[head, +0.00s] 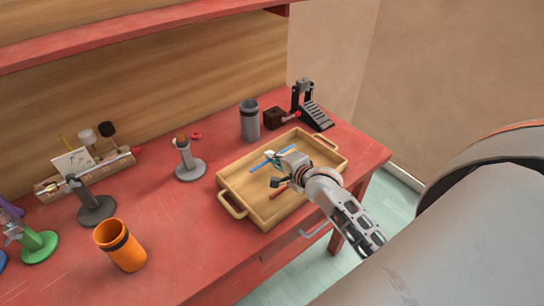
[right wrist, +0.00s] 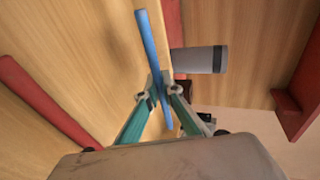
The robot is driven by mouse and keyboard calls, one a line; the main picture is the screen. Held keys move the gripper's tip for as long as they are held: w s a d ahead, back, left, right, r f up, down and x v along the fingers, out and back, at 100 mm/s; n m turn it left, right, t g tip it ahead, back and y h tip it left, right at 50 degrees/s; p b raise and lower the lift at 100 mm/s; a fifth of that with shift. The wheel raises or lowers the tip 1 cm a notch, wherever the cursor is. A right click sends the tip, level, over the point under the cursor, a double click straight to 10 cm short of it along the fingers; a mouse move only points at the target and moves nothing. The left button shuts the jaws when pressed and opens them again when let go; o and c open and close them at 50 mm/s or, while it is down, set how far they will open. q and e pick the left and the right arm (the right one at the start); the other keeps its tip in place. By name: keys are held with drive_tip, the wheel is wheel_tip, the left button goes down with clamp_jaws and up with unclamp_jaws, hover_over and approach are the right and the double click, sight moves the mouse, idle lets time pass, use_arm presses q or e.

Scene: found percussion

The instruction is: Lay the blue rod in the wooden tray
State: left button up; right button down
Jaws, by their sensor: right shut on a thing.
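The blue rod (head: 259,165) is held in my right gripper (head: 273,157), over the inside of the wooden tray (head: 240,208). In the right wrist view the blue rod (right wrist: 149,40) passes between the two teal-sided fingers (right wrist: 160,93), which are shut on it, and sticks out on both sides. I cannot tell whether the rod touches the tray floor or is a little above it. The tray stands near the table's front right, with a handle at each end. My left gripper is not in view.
A reddish stick (head: 279,191) lies in the tray below the gripper. A grey cup (head: 250,121) and a black stand with a ramp (head: 312,112) are behind the tray. A grey stand (head: 190,168) and an orange cup (head: 121,246) are to its left. The red table is clear between them.

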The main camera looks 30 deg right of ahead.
drive_tip(key=c, duration=2.2)
unclamp_jaws()
drive_tip(key=shift+o, duration=0.2)
drive_tip(key=shift+s+r, duration=0.1)
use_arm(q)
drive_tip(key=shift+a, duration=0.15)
use_arm(e)
drive_tip(key=v, duration=1.1)
drive_tip(key=shift+s+r, duration=0.1)
drive_tip(key=shift+s, duration=0.3)
